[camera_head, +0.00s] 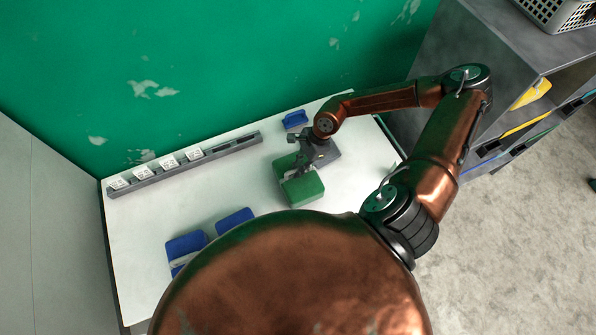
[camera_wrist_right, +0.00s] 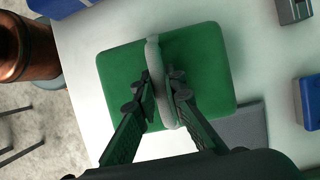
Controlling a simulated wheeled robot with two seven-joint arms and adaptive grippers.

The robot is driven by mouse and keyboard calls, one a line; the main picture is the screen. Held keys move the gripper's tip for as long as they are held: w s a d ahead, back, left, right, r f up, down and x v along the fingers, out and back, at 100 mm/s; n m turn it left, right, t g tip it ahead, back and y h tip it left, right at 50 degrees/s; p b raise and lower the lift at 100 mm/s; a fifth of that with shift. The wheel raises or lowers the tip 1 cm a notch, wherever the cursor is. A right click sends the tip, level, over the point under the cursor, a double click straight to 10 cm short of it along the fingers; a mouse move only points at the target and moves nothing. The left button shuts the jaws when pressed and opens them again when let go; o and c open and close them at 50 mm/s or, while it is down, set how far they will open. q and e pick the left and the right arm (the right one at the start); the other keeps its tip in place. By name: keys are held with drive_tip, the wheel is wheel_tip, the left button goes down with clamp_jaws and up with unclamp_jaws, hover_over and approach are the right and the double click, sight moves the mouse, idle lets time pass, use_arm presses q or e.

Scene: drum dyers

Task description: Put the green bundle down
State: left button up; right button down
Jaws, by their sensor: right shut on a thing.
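The green bundle (camera_head: 304,189) is a soft, folded block with a grey band across its middle. My right gripper (camera_head: 302,168) is shut on it from above. In the right wrist view, the gripper's fingers (camera_wrist_right: 163,100) close on both sides of the grey band, with the green bundle (camera_wrist_right: 205,65) spreading out on either side. The bundle is over the white table (camera_head: 355,185); I cannot tell whether it touches the top. A flat grey pad (camera_head: 325,155) lies beside it, partly hidden by the gripper. My left gripper is not in view.
Blue bundles sit at the table's near left (camera_head: 235,219) and at the back (camera_head: 295,118). A grey rail (camera_head: 225,148) with white tags runs along the back. A green wall (camera_head: 230,60) stands behind. A grey shelf unit (camera_head: 470,60) is at right. The table's left middle is clear.

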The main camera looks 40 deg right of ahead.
drive_tip(key=shift+f, duration=1.25)
drive_tip(key=c, duration=2)
unclamp_jaws()
